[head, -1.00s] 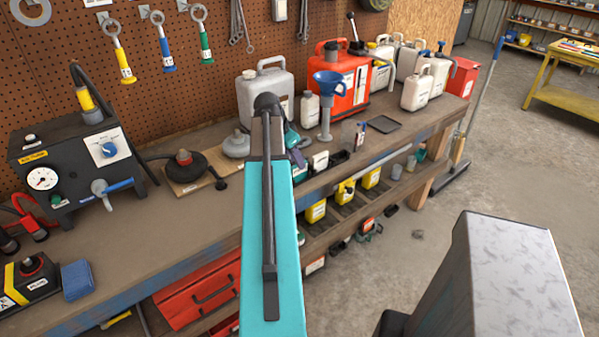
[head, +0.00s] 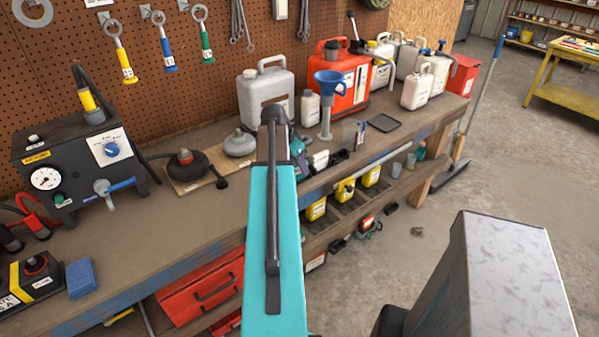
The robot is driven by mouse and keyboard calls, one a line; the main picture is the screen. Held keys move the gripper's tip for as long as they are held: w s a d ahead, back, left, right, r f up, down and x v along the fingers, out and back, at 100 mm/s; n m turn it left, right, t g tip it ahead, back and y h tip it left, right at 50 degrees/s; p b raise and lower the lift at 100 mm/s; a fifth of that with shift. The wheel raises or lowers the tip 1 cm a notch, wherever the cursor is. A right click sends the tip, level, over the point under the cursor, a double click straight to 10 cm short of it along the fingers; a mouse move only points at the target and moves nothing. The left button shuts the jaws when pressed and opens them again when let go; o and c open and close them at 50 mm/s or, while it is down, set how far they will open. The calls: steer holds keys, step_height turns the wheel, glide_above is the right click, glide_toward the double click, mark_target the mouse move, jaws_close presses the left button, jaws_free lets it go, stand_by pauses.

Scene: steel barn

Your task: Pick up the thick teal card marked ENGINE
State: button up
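I cannot make out a teal card marked ENGINE in the head view. A small teal patch (head: 301,168) shows just right of my arm's far end, above the bench; I cannot tell whether it is a thing on the bench or part of my arm. My own teal arm link rises through the middle of the picture and covers part of the workbench (head: 205,222). My gripper is not visible; the arm hides what lies behind it.
A grey jug (head: 266,92), a red can (head: 338,92), a blue funnel (head: 328,84) and white jugs stand along the pegboard. A black gauge box (head: 70,165) and a blue sponge (head: 81,277) are at left. Yellow bottles (head: 316,210) stand on the lower shelf.

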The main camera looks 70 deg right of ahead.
jaws_close()
steer(key=shift+r, duration=0.25)
steer(key=shift+r+b, duration=0.8)
steer(key=shift+r, duration=0.55)
steer(key=shift+s+a+r, duration=0.15)
steer(key=shift+s, duration=0.1)
steer(key=s+a+r+b, duration=0.1)
steer(key=s+a+b, duration=0.2)
steer(key=s+a, duration=0.7)
steer(key=shift+s+r+b, duration=0.3)
steer(key=shift+s+b, duration=0.1)
steer(key=shift+s, duration=0.55)
